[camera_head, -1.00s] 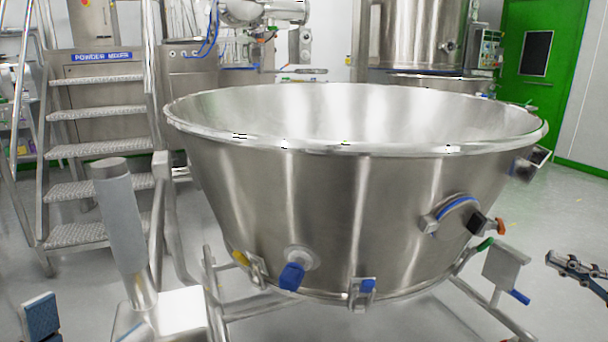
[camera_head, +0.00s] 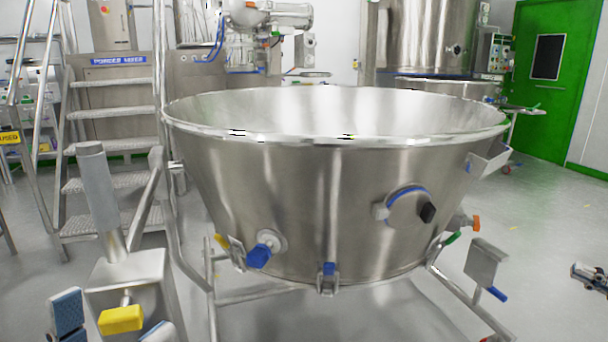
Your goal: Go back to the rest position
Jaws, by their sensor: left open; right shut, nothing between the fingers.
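My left gripper (camera_head: 112,322) is at the bottom left edge, with two blue-grey finger pads standing apart, so it is open. A yellow handle (camera_head: 122,319) on a metal box shows between the pads; I cannot tell whether they touch it. My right gripper (camera_head: 588,276) shows at the right edge, partly cut off, shut and empty over the floor. It is well apart from the large steel bowl (camera_head: 290,190) in the middle.
The bowl's tubular frame (camera_head: 470,305) spreads low to the right. A grey post (camera_head: 99,190) rises at the left, before metal steps (camera_head: 112,135). A green door (camera_head: 545,90) stands at the back right.

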